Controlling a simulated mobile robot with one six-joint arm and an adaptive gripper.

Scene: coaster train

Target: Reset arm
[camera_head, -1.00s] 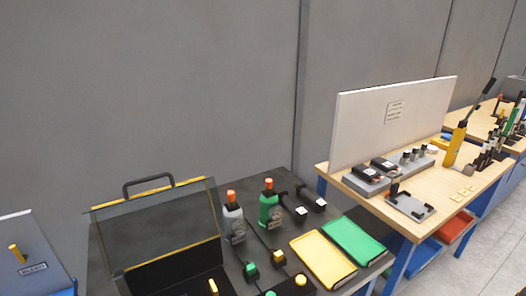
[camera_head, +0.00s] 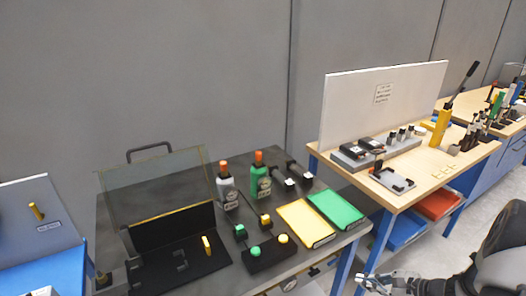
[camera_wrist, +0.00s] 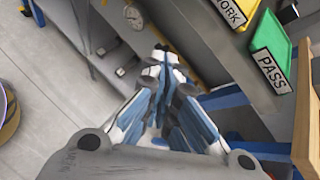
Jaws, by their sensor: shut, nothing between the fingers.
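My gripper (camera_wrist: 163,75) points away from the wrist camera, its blue and white fingers closed together with nothing between them. It hangs over the floor beside the front of the dark bench, apart from everything on it. In the head view my gripper (camera_head: 372,284) shows at the bottom right edge, partly cut off, with my dark arm to its right. The dark bench (camera_head: 352,232) holds a yellow tray (camera_head: 304,222) and a green tray (camera_head: 336,208). In the wrist view the green tray (camera_wrist: 270,42) carries a PASS label.
A black open case (camera_head: 172,232) with a clear lid, two bottles (camera_head: 227,190) and a black button box (camera_head: 264,256) stand on the dark bench. A wooden workbench (camera_head: 425,182) with a white panel is on the right. Open floor (camera_head: 440,243) lies in front.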

